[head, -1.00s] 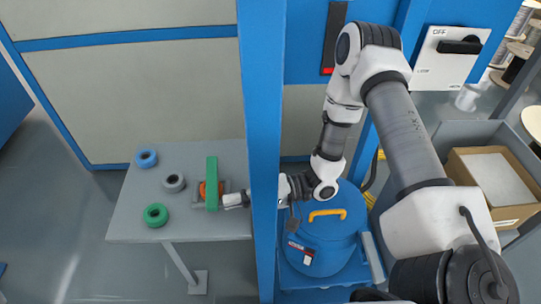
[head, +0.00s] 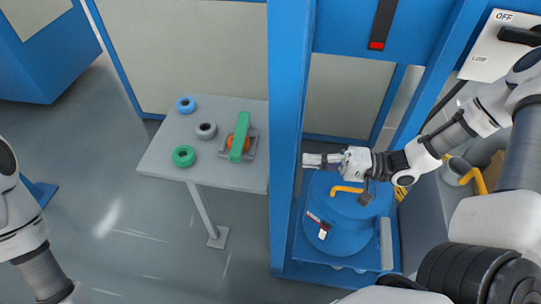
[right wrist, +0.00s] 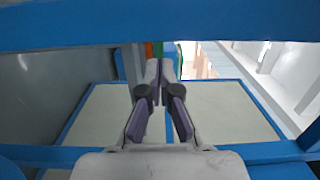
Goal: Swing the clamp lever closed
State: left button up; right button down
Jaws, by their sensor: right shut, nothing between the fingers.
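The clamp appears to be the fixture on the grey table, with a long green bar (head: 240,137) over an orange part (head: 231,140) on a small grey base (head: 251,149). I cannot tell whether the green bar is the lever, or its exact angle. My right gripper (head: 308,160) is shut and empty, to the right of the clamp and apart from it, beside the blue post. In the right wrist view its fingertips (right wrist: 158,68) are together, with a green strip (right wrist: 179,60) beyond them. My left arm shows at the left edge; its gripper is out of view.
The blue post (head: 289,110) stands between the clamp and my right arm. A blue drum (head: 345,215) with a yellow handle (head: 347,189) is below the arm. Blue (head: 186,105), grey (head: 206,131) and green (head: 184,156) rings lie on the table (head: 160,160), left of the clamp.

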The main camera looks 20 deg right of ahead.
jog(key=b, duration=0.4)
send_near(242, 153)
jog(key=x, duration=0.6)
jog(key=shift+w+a+f, duration=0.2)
jog(key=shift+f, duration=0.05)
pick_arm(q)
jog(key=f, duration=0.2)
jog(key=w+f, duration=0.1)
jog(key=f, duration=0.1)
jog(key=shift+d, duration=0.1)
pick_arm(e)
jog(key=shift+w+a+r, duration=0.1)
jog(key=shift+a+r, duration=0.05)
jog(key=shift+a, duration=0.2)
pick_arm(q)
jog(key=shift+f, duration=0.1)
pick_arm(e)
jog(key=shift+w+a, duration=0.2)
jog(key=shift+a, duration=0.3)
pick_arm(q)
jog(key=shift+w+a+r, duration=0.2)
jog(key=shift+a+r, duration=0.1)
